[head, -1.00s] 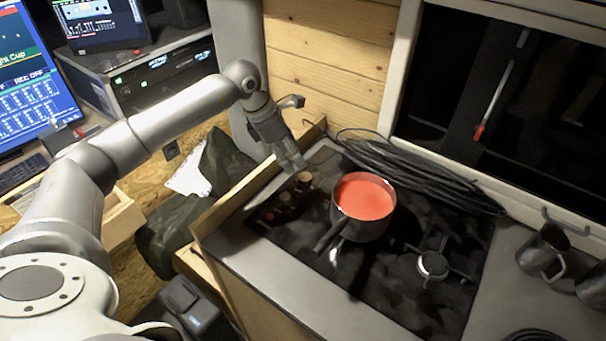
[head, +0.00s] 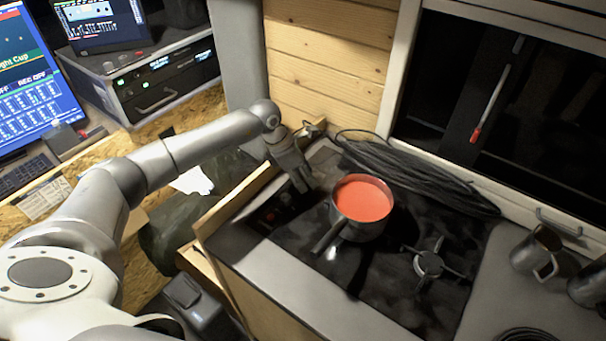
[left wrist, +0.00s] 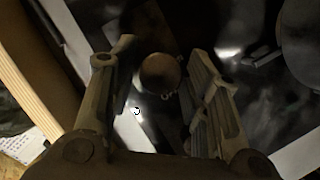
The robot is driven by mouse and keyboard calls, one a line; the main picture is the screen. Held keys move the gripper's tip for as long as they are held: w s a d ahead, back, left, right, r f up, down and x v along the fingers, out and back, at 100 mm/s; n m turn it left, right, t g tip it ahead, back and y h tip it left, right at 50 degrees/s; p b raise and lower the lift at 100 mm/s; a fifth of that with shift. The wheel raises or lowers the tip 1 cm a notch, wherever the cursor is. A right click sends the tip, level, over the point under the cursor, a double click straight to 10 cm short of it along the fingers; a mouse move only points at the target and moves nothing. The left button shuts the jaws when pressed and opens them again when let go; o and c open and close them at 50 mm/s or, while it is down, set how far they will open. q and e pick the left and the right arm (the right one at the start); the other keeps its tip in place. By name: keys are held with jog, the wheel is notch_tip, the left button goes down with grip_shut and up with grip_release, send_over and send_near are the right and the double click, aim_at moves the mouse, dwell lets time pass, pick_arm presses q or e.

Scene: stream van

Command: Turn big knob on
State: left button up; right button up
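The big knob (left wrist: 160,73) is a round brownish knob on the dark stove top. In the left wrist view it lies between the two fingers of my left gripper (left wrist: 164,62), with a gap on each side, and pale lettering beside it. The gripper is open. In the head view my left gripper (head: 303,186) points down at the back left corner of the stove (head: 300,240) and hides the knob. Smaller knobs (head: 269,215) sit in front of it along the stove's left edge. My right gripper is not in view.
A pot of red soup (head: 361,204) stands on the stove just right of my left gripper, its handle toward the front. A coil of black cable (head: 425,180) lies behind it. A wooden edge board (head: 238,205) runs along the left side. Metal mugs (head: 537,250) stand at right.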

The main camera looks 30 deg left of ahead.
pick_arm(q)
jog(key=c, duration=0.6)
